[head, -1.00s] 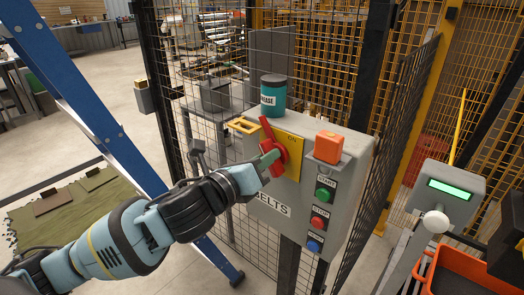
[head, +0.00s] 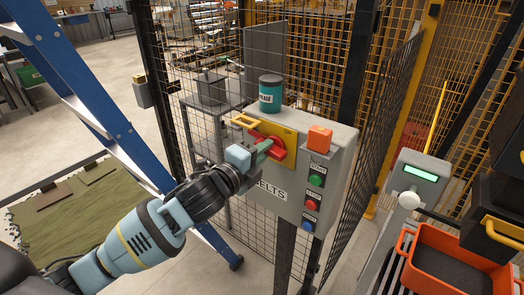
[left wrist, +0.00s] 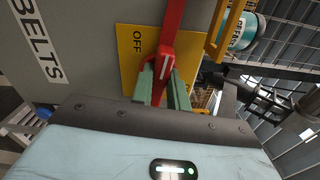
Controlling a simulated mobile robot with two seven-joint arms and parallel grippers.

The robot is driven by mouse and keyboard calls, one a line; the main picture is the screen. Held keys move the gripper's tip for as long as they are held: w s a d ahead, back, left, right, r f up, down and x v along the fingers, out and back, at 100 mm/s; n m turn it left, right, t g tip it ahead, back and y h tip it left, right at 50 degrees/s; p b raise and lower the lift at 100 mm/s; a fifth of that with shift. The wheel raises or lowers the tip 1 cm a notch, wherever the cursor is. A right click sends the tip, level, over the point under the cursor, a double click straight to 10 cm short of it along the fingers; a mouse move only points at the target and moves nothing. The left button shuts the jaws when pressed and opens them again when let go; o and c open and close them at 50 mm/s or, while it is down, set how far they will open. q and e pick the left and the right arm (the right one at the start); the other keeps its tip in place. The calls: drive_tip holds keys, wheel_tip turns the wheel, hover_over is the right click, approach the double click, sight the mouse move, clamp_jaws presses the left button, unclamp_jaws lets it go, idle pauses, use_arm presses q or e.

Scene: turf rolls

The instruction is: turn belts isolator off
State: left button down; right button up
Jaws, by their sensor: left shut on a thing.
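The belts isolator is a red rotary handle (head: 277,153) on a yellow plate (head: 285,134), on the front of a grey box labelled BELTS (head: 268,191). The handle lies close to level, slightly tilted. My left gripper (head: 263,151) is shut on the handle, its green fingers on either side of it. In the left wrist view the red handle (left wrist: 172,30) runs between the fingers (left wrist: 163,85), and the word OFF shows on the yellow plate (left wrist: 135,42) beside it. The gripper hides part of the handle and plate. My right gripper is not in view.
Green, red and blue buttons (head: 311,204) lie right of the handle. Mesh fence stands behind. A blue ladder (head: 90,100) is at left, an orange tray (head: 405,245) at right.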

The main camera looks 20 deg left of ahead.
use_arm(q)
drive_tip(key=shift+n, duration=0.6)
drive_tip(key=c, duration=1.4)
unclamp_jaws()
drive_tip(key=shift+o, duration=0.2)
drive_tip(key=v, duration=0.8)
drive_tip(key=shift+w, duration=0.1)
